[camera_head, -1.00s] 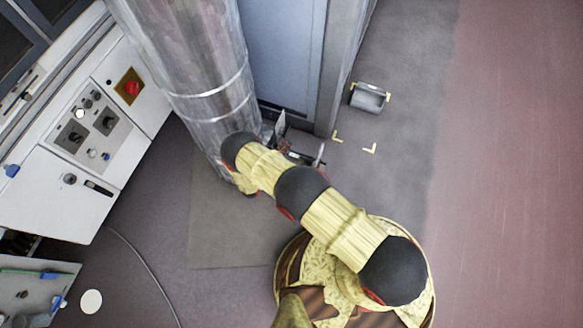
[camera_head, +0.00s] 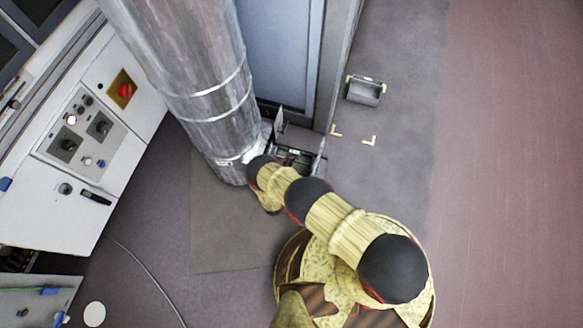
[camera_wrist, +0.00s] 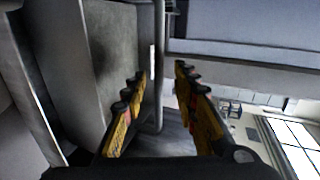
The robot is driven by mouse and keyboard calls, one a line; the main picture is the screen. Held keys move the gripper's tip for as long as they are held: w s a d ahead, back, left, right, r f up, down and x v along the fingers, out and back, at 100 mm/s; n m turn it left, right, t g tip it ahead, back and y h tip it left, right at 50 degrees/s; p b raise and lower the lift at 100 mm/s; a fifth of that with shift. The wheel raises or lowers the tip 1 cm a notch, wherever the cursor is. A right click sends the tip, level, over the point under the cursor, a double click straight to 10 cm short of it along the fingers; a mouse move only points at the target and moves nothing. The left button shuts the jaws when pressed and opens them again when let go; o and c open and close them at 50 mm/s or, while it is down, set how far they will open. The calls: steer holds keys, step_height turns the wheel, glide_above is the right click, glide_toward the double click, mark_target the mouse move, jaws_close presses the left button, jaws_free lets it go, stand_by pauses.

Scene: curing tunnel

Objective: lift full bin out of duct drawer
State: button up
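The silver duct (camera_head: 190,75) stands at upper left of centre in the head view. At its foot the open drawer (camera_head: 318,160) shows between thin upright plates, with a dark bin (camera_head: 290,157) in it, partly hidden by my arm. The bin's contents cannot be made out. In the wrist view my gripper (camera_wrist: 163,88) is open, its two yellow-and-black fingers apart. A thin grey bar (camera_wrist: 159,65) runs between and beyond the fingers; I cannot tell whether either finger touches it. My gripper is hidden in the head view.
Another grey bin (camera_head: 365,91) stands on the floor to the right, by yellow corner marks. A control cabinet (camera_head: 90,130) is at left, a blue-grey door (camera_head: 287,50) behind. Floor at right is clear.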

steer(key=shift+x, duration=1.15)
steer(key=c, duration=0.3)
steer(key=c, duration=0.4)
steer(key=shift+s, duration=0.1)
jaws_close()
